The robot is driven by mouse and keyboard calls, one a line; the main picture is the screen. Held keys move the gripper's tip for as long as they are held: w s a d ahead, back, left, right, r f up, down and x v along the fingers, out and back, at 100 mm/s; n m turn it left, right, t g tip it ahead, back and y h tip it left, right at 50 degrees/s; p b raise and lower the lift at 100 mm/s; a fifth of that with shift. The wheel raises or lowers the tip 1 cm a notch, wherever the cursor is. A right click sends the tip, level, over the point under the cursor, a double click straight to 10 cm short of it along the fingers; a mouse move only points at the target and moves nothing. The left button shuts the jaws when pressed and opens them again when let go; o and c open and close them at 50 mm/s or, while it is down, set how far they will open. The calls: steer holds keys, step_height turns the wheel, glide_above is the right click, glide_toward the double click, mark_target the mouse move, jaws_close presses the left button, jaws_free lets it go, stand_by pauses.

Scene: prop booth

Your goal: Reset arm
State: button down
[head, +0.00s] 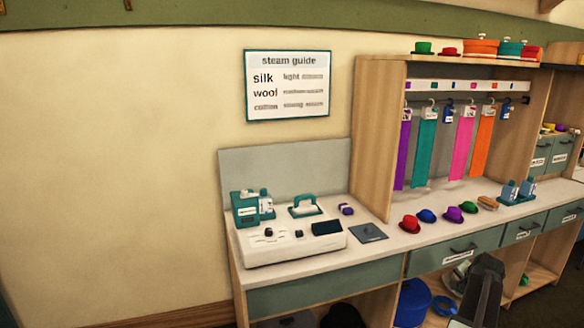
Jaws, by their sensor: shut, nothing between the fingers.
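My dark arm (484,288) rises at the bottom right, in front of the counter's drawers. The fingers are small and hard to make out.
Coloured strips (463,145) hang in the cubby behind. The wall at left is bare.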

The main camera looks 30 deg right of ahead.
steer(key=w+a+r+n+t+y+p, duration=0.1)
steer(key=w+a+r+n+p, duration=0.15)
steer(key=w+a, duration=1)
steer(key=w+a+r+n+t+y+p, duration=0.1)
steer(key=w+a+r+n+y+p, duration=0.15)
steer(key=w+a, duration=1)
steer(key=w+a+n+p, duration=0.15)
steer(key=w+a, duration=0.45)
steer(key=a, duration=0.6)
steer(key=a+r+n+g+y+p, duration=0.25)
steer(key=a+n, duration=0.35)
steer(key=a, duration=1.9)
steer(key=s+a+n+g+p, duration=0.2)
steer(key=s+a+n, duration=0.1)
steer(key=s+a, duration=0.55)
steer(key=s+a+f+n+g, duration=0.1)
steer(key=s+n+g, duration=0.1)
steer(key=s, duration=0.5)
steer(key=shift+a+f+n+h, duration=0.15)
steer(key=shift+a+n+h, duration=0.15)
steer(key=shift+n, duration=0.15)
